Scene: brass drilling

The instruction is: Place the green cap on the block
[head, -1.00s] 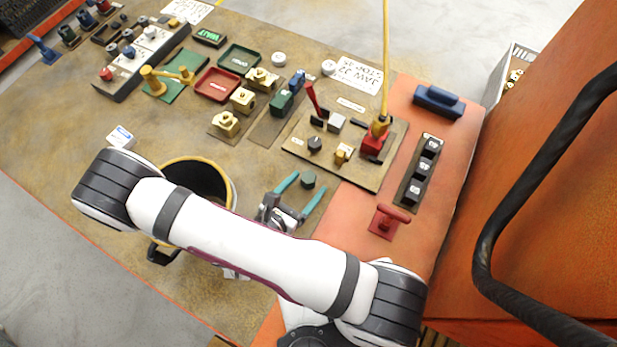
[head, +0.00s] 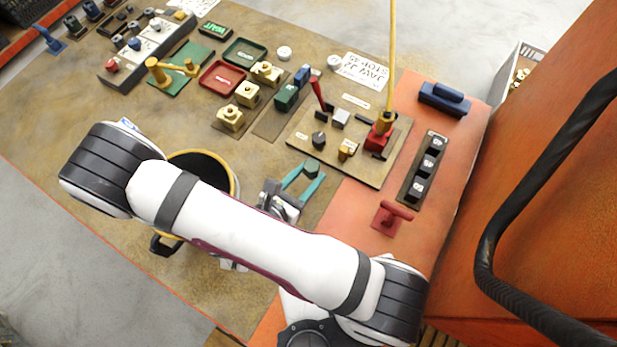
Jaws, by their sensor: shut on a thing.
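The green cap (head: 312,168) is a small dark green piece between the fingertips of my gripper (head: 313,171). The teal fingers are shut on it, near the front edge of the brown fixture board. Whether the cap touches the surface below is hard to tell. Several brass blocks stand farther back: a near one (head: 230,118), a middle one (head: 247,94) and a far one (head: 266,72). A green block (head: 286,97) stands to their right. Which block the task means is not clear. All of them are apart from my gripper, up and left of it.
A fixture board (head: 370,171) with a red lever (head: 317,94) and a tall yellow rod (head: 391,50) lies beyond my gripper. A black bucket with a yellow rim (head: 238,187) is partly behind my arm. Red (head: 204,79) and green (head: 229,55) trays lie farther back.

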